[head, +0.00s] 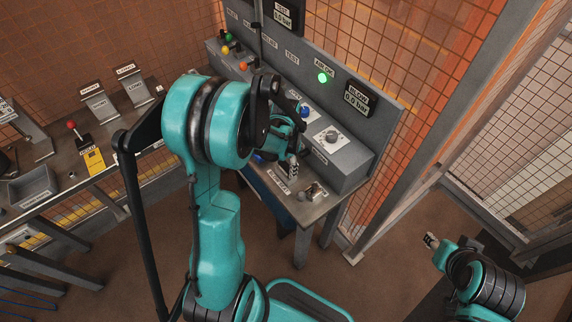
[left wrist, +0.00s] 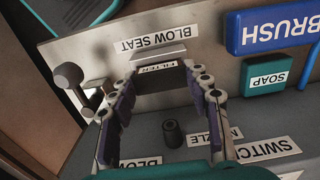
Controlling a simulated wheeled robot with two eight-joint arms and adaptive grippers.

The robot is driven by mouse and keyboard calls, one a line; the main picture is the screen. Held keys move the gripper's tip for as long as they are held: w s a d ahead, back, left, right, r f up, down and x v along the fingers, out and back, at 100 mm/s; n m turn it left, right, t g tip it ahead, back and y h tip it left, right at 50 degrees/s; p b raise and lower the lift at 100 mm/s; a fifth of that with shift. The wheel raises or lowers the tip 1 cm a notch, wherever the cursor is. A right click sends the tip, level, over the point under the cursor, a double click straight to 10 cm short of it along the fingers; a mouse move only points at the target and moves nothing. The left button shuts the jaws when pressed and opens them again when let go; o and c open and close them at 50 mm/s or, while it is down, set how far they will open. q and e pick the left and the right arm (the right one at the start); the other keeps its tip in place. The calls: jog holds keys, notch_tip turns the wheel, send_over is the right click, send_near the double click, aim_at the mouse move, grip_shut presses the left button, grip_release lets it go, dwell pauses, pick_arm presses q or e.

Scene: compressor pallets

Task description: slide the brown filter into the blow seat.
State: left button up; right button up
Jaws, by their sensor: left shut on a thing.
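My left gripper (head: 290,165) is low over the right end of the bench in the head view. In the left wrist view its two fingers (left wrist: 160,78) are closed on the sides of the filter (left wrist: 160,80), a dark block with a FILTER label. The filter is right beside the BLOW SEAT label (left wrist: 157,39) on the metal bench top. The seat's own shape is mostly hidden by the filter, so I cannot tell how far in it is. My right gripper (head: 432,241) is low at the right, away from the bench; its jaws are too small to read.
A metal lever with a round knob (left wrist: 68,77) stands left of the filter. A dark nozzle (left wrist: 172,133) is between the fingers' bases. A blue BRUSH block (left wrist: 275,30) and a teal SOAP block (left wrist: 267,75) lie to the right.

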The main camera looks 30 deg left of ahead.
aim_at(286, 167)
pick_arm(q)
jog(key=shift+f, duration=0.3)
jog(key=o, duration=1.6)
jog(key=shift+o, duration=0.2)
notch_tip(286, 167, up, 12)
jog(key=shift+r, duration=0.1)
jog(key=s+d+r+n+t, duration=0.4)
jog(key=s+d+t, duration=0.3)
jog(key=s+d, duration=0.3)
jog(key=shift+s+d+r, duration=0.3)
jog(key=shift+s+r, duration=0.05)
jog(key=shift+s, duration=0.15)
